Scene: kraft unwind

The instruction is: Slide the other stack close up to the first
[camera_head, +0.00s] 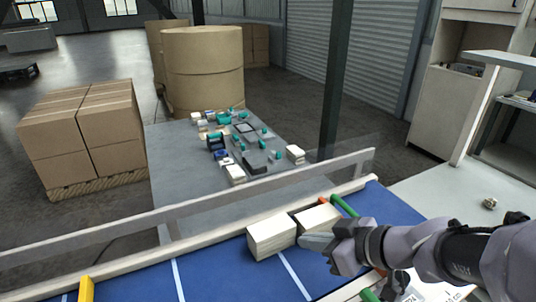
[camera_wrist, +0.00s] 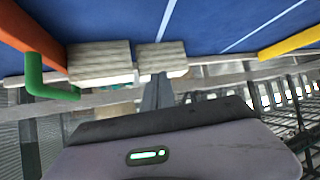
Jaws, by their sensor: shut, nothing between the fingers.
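Two pale, cream-white stacks lie on the blue belt (camera_head: 215,277), with a narrow gap between them. In the head view the left stack (camera_head: 271,236) is nearer and the right stack (camera_head: 316,217) lies beside the orange and green bars. In the wrist view the stack by those bars (camera_wrist: 98,62) is on the left and the other stack (camera_wrist: 165,57) is on the right. My gripper (camera_head: 310,241) is shut and empty, close to the stacks near the gap. In the wrist view its fingertips (camera_wrist: 158,80) overlap the right-hand stack; I cannot tell whether they touch it.
An orange bar (camera_wrist: 32,38) and a green bent bar (camera_wrist: 40,78) stand past one stack. A yellow bar (camera_head: 86,289) lies across the belt at the left. A clear rail (camera_head: 190,208) runs along the far side. A grey table (camera_head: 180,165) beyond holds several small items.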

